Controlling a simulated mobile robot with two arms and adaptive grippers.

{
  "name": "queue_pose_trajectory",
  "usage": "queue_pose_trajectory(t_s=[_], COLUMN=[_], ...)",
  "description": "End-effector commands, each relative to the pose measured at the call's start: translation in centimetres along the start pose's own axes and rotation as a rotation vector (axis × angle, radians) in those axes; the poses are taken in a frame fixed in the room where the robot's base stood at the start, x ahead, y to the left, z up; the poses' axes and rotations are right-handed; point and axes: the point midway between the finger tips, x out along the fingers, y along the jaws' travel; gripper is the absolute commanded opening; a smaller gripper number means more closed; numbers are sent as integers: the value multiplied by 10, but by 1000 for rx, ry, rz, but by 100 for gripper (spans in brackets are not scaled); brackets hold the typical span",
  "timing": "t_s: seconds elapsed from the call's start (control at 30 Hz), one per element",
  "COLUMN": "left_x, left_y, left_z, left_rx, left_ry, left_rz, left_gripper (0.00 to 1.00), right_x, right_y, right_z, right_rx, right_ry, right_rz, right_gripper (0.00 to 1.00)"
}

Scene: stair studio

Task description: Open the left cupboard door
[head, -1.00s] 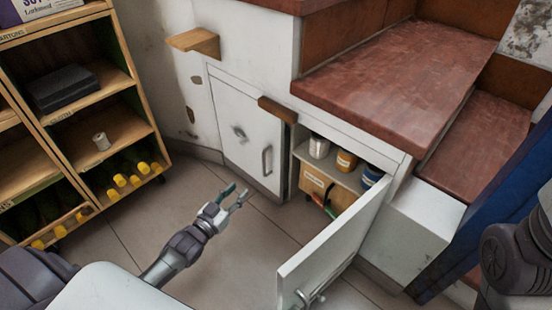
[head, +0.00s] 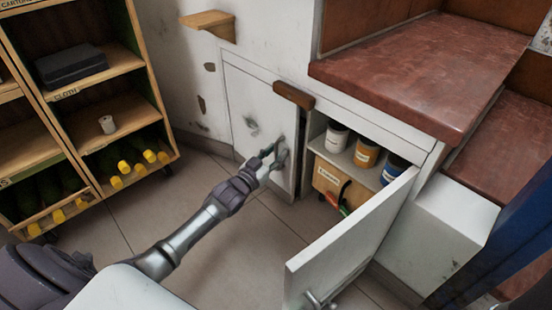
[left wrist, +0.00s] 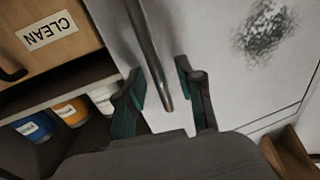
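The left cupboard door (head: 250,112) is a white panel with a dark smudge, and it is shut. Its metal bar handle (left wrist: 152,60) shows in the left wrist view, with its end between my fingers; in the head view my gripper mostly hides it. My left gripper (head: 275,158) is at the handle, and it also shows in the left wrist view (left wrist: 163,92). Its two teal-padded fingers are open, one on each side of the handle, with gaps visible. The right cupboard door (head: 345,240) stands wide open. My right gripper is not in view.
The open cupboard holds a white can (head: 336,138), an orange can (head: 366,153), a blue can (head: 394,170) and a box marked CLEAN (left wrist: 45,35). A wooden block (head: 293,95) sits above the doors. A wooden shelf unit (head: 120,105) stands left. Floor between is clear.

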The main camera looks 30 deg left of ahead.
Motion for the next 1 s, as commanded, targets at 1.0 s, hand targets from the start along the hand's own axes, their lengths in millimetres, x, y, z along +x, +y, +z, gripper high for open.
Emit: queue_pose_trajectory(t_s=[1.0], left_x=[2], left_y=[-1], left_z=[-1], left_rx=[1], left_ry=[-1], left_rz=[1], left_gripper=[0], right_x=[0], right_y=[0], right_z=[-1], right_rx=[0], right_ry=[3], right_rz=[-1], right_gripper=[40])
